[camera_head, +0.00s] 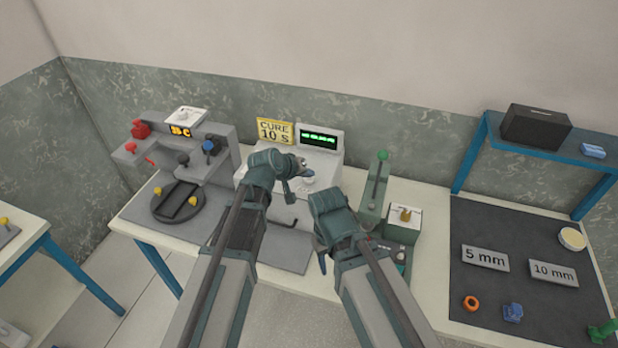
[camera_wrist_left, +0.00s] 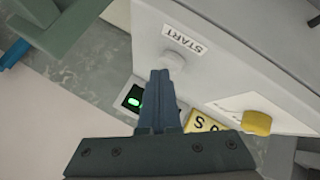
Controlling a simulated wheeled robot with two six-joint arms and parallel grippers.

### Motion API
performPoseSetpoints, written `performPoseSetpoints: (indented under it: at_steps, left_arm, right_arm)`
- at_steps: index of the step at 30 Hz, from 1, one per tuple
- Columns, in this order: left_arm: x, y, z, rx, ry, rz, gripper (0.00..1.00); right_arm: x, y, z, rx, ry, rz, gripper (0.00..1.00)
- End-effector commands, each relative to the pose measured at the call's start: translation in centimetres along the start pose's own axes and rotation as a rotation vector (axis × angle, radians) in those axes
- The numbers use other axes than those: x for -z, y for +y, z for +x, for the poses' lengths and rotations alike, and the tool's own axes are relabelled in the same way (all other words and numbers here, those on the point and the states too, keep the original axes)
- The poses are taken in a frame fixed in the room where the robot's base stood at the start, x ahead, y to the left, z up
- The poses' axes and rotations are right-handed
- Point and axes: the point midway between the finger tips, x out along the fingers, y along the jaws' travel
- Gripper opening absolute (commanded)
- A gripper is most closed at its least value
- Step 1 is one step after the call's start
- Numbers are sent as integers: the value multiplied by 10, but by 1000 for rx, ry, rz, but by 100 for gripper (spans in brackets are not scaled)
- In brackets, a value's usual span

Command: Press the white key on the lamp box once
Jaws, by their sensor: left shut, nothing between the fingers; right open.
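The lamp box (camera_head: 326,165) is a pale box at the back of the middle bench, with a green-lit display (camera_head: 320,140). In the left wrist view its face (camera_wrist_left: 225,75) fills the right side. The round white key (camera_wrist_left: 173,61) sits there beside a START label (camera_wrist_left: 185,39). My left gripper (camera_head: 307,173) is shut and empty at the box. In the wrist view its fingertips (camera_wrist_left: 160,74) overlap the key's near edge; I cannot tell whether they touch it. My right gripper (camera_head: 322,260) is open, hanging low in front of the bench's middle.
A grey machine with a turntable (camera_head: 165,202) stands left. A green lever press (camera_head: 375,190) stands right. A dark mat (camera_head: 500,230) lies further right.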

Motion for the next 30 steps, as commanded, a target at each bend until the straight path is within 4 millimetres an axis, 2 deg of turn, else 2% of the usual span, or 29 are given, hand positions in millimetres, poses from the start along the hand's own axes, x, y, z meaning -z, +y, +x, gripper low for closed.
performPoseSetpoints:
  at_steps: [13, 24, 30]
  left_arm:
    - [-1, 0, 1, 0, -1, 0, 0]
    - [8, 8, -11, 0, -1, 0, 0]
    - [8, 9, -12, 0, -1, 0, 0]
  right_arm:
    - [0, 0, 1, 0, 0, 0, 50]
    - [-1, 2, -16, 0, 0, 0, 50]
    - [-1, 2, -17, 0, 0, 0, 50]
